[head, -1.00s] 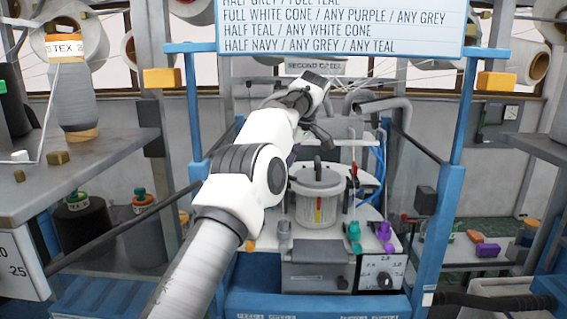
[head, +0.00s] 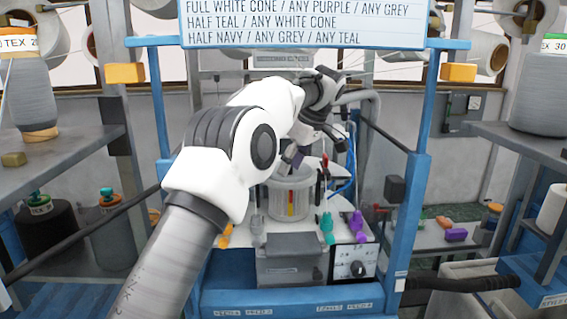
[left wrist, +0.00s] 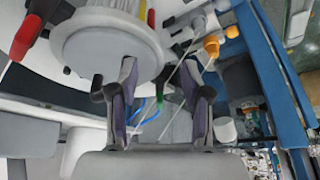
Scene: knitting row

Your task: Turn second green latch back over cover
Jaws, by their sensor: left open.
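The pale canister (head: 281,202) with a red and yellow strip stands on the white platform of the blue frame. It shows from close by in the left wrist view (left wrist: 107,50). My left gripper (head: 310,152) is open, just above and behind its rim in the head view. In the left wrist view its two purple-padded fingers (left wrist: 162,97) are apart with nothing held. A small green piece (left wrist: 165,101) shows beyond them, partly hidden. A teal-green piece (head: 327,228) stands at the platform front. I cannot tell which is the second latch. My right gripper is out of view.
A purple piece (head: 357,226) stands beside the teal one. A red-tipped piece (left wrist: 28,36) and an orange-tipped piece (left wrist: 212,44) flank the canister in the left wrist view. Blue posts (head: 408,225) bound the platform; shelves with yarn cones stand on both sides.

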